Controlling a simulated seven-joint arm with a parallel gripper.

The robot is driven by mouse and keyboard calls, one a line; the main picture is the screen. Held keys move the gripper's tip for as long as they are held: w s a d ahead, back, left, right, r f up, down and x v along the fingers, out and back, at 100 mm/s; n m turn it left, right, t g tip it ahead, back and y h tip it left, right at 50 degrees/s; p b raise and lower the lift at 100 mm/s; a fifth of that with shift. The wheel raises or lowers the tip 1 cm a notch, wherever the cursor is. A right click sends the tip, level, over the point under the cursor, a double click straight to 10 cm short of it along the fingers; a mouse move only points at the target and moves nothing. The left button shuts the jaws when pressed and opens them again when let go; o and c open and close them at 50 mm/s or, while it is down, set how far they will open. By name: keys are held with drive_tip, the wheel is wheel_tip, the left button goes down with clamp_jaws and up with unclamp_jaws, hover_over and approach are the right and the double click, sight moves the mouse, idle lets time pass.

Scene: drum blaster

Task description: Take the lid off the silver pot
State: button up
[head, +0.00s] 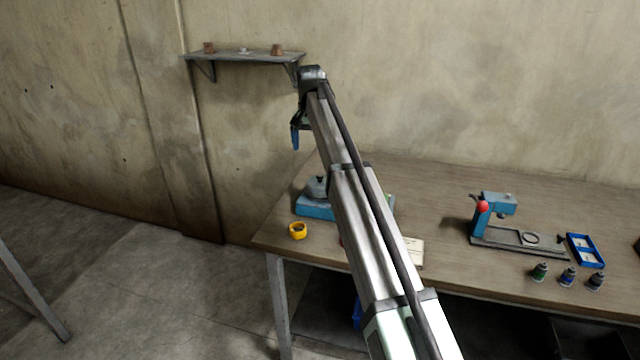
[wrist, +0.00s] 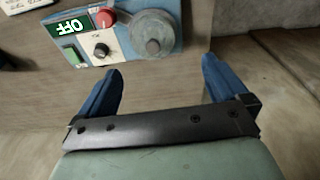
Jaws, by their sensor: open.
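A grey metal round pot (head: 317,187) sits on a blue machine (head: 314,208) at the table's left end, partly behind my arm. In the wrist view the pot's round top (wrist: 150,24) shows at the upper middle, with a darker knob-like spot on it; I cannot tell clearly where lid and pot meet. My gripper (head: 295,137) is above and a little left of the pot, apart from it. In the wrist view its two blue fingers (wrist: 162,67) are spread wide with nothing between them, and the pot lies beyond their tips.
The machine's panel has a green OFF display (wrist: 72,27), a red button (wrist: 105,17) and a dial (wrist: 101,50). A yellow ring (head: 297,230) lies near the table edge. A blue press (head: 492,212), several small bottles (head: 568,277) and a blue tray (head: 585,250) stand right. A shelf (head: 245,56) hangs behind.

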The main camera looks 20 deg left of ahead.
sight(320, 174)
drive_tip(key=f, duration=0.2)
drive_tip(key=w+d+f, duration=0.1)
drive_tip(key=f, duration=0.4)
drive_tip(key=shift+w+d+f, duration=0.2)
drive_tip(key=shift+d, duration=0.1)
drive_tip(key=shift+w+f, duration=0.25)
drive_tip(key=shift+f, duration=0.6)
drive_tip(key=shift+w+f, duration=0.25)
drive_tip(key=shift+f, duration=0.6)
drive_tip(key=shift+w+f, duration=0.25)
drive_tip(key=shift+f, duration=0.6)
drive_tip(key=shift+c, duration=0.4)
